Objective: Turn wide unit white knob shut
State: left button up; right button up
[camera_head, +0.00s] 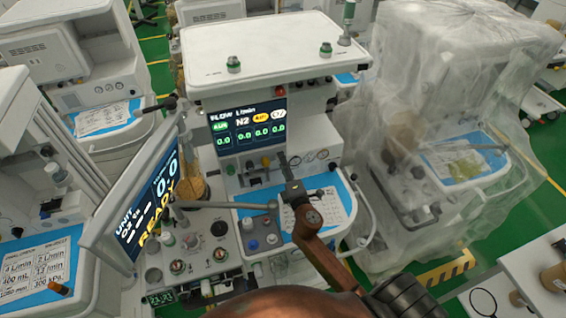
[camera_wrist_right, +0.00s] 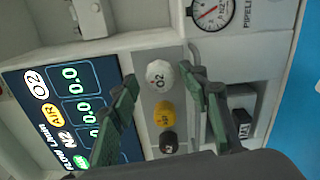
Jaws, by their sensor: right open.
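The wide unit's white knob (camera_wrist_right: 160,74), marked O2, is on the panel beside the flow display in the right wrist view. A yellow AIR knob (camera_wrist_right: 164,114) and a black knob (camera_wrist_right: 168,142) sit in line with it. My right gripper (camera_wrist_right: 157,76) is open, with its green-padded fingers on either side of the white knob in that picture; I cannot tell whether they touch it. In the head view my right gripper (camera_head: 287,172) reaches the panel under the flow display and hides most of the white knob. My left gripper is not in view.
The wide unit's flow display (camera_head: 248,127) is just above the knobs. A tilted READY screen (camera_head: 148,200) stands at left. A pressure gauge (camera_wrist_right: 212,12) is beside the knobs. A plastic-covered cart (camera_head: 440,110) stands close at right. A blue worktop (camera_head: 340,185) lies below the panel.

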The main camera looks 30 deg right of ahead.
jog(key=v, duration=0.7)
jog(key=shift+s, duration=0.15)
dwell(0.3)
